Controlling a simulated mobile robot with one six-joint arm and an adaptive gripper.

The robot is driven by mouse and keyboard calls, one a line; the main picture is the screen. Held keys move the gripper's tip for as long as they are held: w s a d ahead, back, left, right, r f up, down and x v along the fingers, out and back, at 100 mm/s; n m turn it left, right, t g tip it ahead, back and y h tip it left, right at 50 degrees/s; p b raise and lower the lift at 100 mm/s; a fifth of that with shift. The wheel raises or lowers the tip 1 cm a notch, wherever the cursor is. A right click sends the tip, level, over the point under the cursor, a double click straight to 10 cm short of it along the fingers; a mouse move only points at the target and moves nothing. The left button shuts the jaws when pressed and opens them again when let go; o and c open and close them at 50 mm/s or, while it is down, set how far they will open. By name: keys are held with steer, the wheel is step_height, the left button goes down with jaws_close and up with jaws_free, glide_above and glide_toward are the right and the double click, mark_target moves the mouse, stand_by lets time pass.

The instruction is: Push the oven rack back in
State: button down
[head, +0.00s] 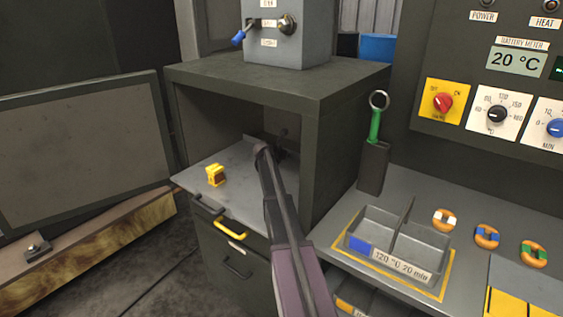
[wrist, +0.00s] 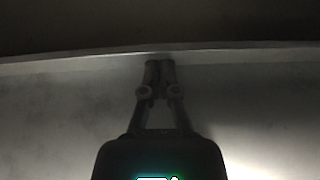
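The oven (head: 320,110) is a dark grey box with an open front. Its rack (head: 235,190) is a flat grey plate that sticks out of the opening at the front left. A small yellow block (head: 215,175) sits on the rack. My arm reaches over the rack into the opening, with my gripper (head: 283,140) dark and partly in shadow there. In the wrist view, the gripper's fingers (wrist: 159,66) are together, with nothing seen between them. Their tips are at or very near a raised metal lip (wrist: 230,50); contact is unclear.
The oven door (head: 80,145) stands open at the left. A yellow handle (head: 230,230) shows below the rack's front edge. To the right, a bench holds a divided tray (head: 395,240), several orange rings (head: 487,236) and a green-handled tool (head: 376,120) in a holder.

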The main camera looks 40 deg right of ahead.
steer(key=d, duration=0.1)
steer(key=w+d, duration=0.1)
steer(key=d, duration=0.1)
steer(key=w+d, duration=0.1)
steer(key=d, duration=0.1)
steer(key=shift+d, duration=0.15)
steer(key=shift+w+d, duration=0.3)
steer(key=shift+d, duration=0.4)
steer(key=shift+s+a, duration=0.1)
steer(key=shift+a, duration=0.05)
steer(key=shift+s+a, duration=0.2)
steer(key=shift+a, duration=0.3)
steer(key=p+v, duration=0.1)
steer(key=v, duration=0.3)
steer(key=p+v, duration=0.2)
steer(key=v, duration=0.2)
steer(key=f+p+v, duration=0.1)
steer(key=p+v, duration=0.1)
steer(key=v, duration=0.2)
steer(key=shift+a, duration=0.4)
steer(key=shift+a, duration=0.1)
